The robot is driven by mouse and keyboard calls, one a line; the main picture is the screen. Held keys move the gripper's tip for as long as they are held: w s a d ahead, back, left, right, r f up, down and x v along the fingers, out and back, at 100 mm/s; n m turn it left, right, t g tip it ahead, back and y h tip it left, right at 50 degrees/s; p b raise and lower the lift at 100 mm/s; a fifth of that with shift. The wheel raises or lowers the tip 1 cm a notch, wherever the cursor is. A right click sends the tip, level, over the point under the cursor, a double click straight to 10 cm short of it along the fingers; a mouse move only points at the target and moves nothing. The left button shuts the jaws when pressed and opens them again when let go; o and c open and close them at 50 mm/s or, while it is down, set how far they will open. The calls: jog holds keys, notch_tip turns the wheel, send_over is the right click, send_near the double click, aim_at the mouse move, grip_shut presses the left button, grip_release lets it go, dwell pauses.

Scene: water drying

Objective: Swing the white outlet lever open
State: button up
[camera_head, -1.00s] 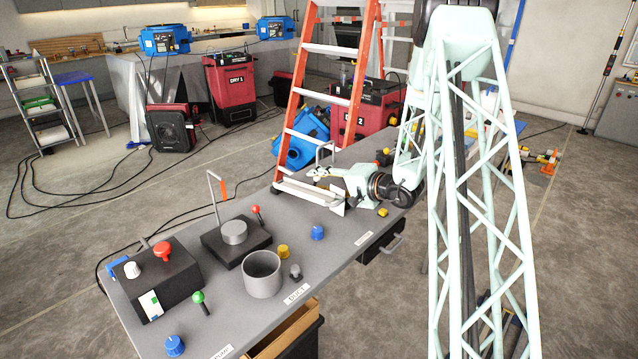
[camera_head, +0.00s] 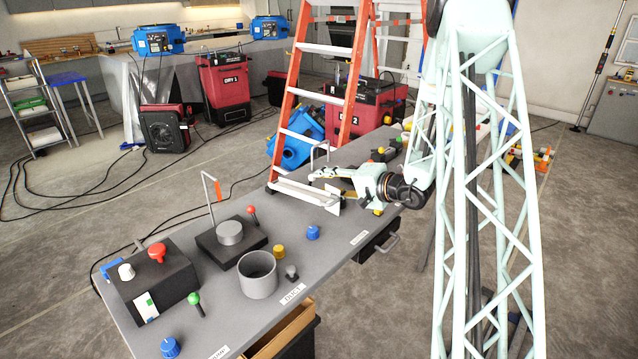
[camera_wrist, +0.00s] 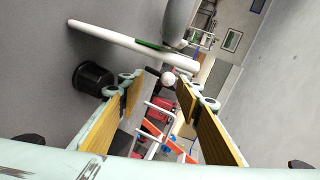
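In the wrist view a long white bar (camera_wrist: 125,38) with a green stripe crosses the upper part, beside a grey rounded body (camera_wrist: 176,20). A small white ball knob (camera_wrist: 168,79) on a dark stem shows between my fingertips. I cannot tell for sure which of these is the white outlet lever. My gripper (camera_wrist: 160,86) is open, with wood-coloured pads apart on either side of the knob; contact is not visible. In the head view my gripper (camera_head: 322,174) is low over the far part of the grey bench (camera_head: 325,262), and the lever is not clear there.
An orange ladder (camera_head: 298,93) stands just behind my gripper. A dark box with red and white knobs (camera_head: 152,285), a grey cup (camera_head: 257,275) and several small knobs sit on the near bench. Red dryers (camera_head: 224,88) stand on the floor behind.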

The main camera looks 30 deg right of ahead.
jog(key=shift+v, duration=1.65)
jog(key=shift+c, duration=0.5)
